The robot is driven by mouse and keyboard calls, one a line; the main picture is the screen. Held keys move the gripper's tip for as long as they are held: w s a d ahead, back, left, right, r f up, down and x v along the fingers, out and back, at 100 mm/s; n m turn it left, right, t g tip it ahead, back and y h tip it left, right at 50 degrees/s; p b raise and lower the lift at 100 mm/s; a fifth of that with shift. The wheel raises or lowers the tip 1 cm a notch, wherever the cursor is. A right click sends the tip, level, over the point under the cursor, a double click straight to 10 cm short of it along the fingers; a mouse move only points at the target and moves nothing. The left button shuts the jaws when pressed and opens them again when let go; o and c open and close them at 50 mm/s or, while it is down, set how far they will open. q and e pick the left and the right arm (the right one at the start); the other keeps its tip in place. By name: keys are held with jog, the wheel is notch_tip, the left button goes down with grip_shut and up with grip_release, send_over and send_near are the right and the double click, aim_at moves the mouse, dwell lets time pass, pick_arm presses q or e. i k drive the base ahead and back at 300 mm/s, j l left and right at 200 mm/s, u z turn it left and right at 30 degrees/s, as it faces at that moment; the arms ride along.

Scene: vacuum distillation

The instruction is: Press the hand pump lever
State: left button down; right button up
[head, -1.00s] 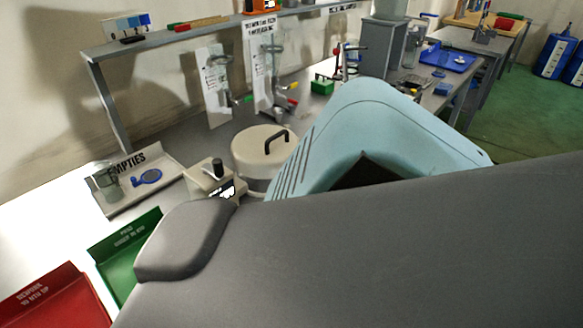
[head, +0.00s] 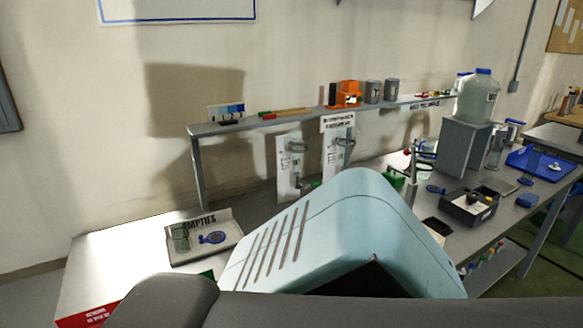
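I cannot pick out the hand pump or its lever for certain in the head view. A dark open box (head: 456,209) with black and white items stands on the bench at the right, but the items are too small to name. Neither gripper is in view. A large pale blue casing and a dark grey part, which look like my own arm, fill the lower middle of the view and hide the bench behind them.
A shelf (head: 285,121) runs along the back of the bench. A large clear bottle (head: 478,98) stands on a grey block (head: 463,150) at right, near a blue tray (head: 528,156).

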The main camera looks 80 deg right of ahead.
aim_at(407, 174)
jog(key=k+l, duration=0.25)
jog(key=k, duration=0.2)
jog(key=z, duration=2.4)
